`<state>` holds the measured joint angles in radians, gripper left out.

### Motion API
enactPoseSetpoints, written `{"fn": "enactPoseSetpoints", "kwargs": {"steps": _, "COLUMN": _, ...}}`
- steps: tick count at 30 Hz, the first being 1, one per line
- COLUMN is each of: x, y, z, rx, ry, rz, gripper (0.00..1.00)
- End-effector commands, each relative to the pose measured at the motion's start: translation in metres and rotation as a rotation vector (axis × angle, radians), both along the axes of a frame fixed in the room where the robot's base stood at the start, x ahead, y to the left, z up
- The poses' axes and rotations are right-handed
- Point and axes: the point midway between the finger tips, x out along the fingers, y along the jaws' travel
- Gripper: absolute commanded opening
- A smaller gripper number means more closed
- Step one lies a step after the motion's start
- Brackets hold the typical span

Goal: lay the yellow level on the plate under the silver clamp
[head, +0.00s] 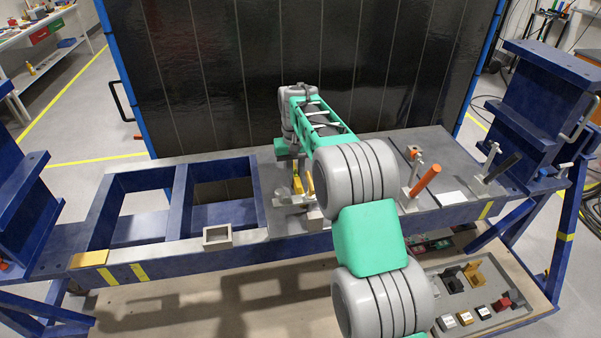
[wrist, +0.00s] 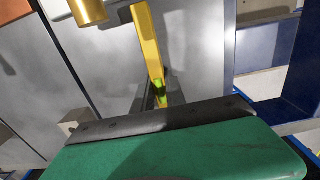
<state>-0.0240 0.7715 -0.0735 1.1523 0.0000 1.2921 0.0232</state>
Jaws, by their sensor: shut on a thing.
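The yellow level (wrist: 150,45) is a slim bar with a bright green vial, standing out from my gripper (wrist: 160,98) in the wrist view. My gripper is shut on it; the fingertips are mostly hidden behind the dark bar of the gripper body. In the head view my arm covers much of this area, and small yellow pieces (head: 308,182) show beside it over the bench. Silver metal parts (head: 292,199) sit just below them, partly hidden. I cannot tell whether these are the silver clamp and its plate.
A gold cylinder (wrist: 88,10) is close to the level's upper left. An orange-handled clamp (head: 425,180) and a black-handled clamp (head: 497,168) stand on the bench's right side. An open blue frame (head: 180,205) lies to the left. A lower tray (head: 480,300) holds several small parts.

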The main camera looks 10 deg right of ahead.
Motion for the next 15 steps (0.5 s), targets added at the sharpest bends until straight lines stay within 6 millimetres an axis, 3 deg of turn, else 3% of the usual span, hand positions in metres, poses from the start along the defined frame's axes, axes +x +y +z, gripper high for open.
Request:
{"fn": "enactPoseSetpoints", "kwargs": {"steps": 2, "x": 0.0, "y": -0.018, "z": 0.004, "rx": 0.0, "ry": -0.002, "rz": -0.005, "gripper": 0.0}}
{"fn": "enactPoseSetpoints", "kwargs": {"steps": 14, "x": 0.0, "y": -0.015, "z": -0.005, "rx": 0.0, "ry": -0.001, "rz": -0.001, "gripper": 0.0}}
{"fn": "enactPoseSetpoints", "kwargs": {"steps": 15, "x": 0.0, "y": -0.015, "z": -0.005, "rx": 0.0, "ry": -0.001, "rz": -0.001, "gripper": 0.19}}
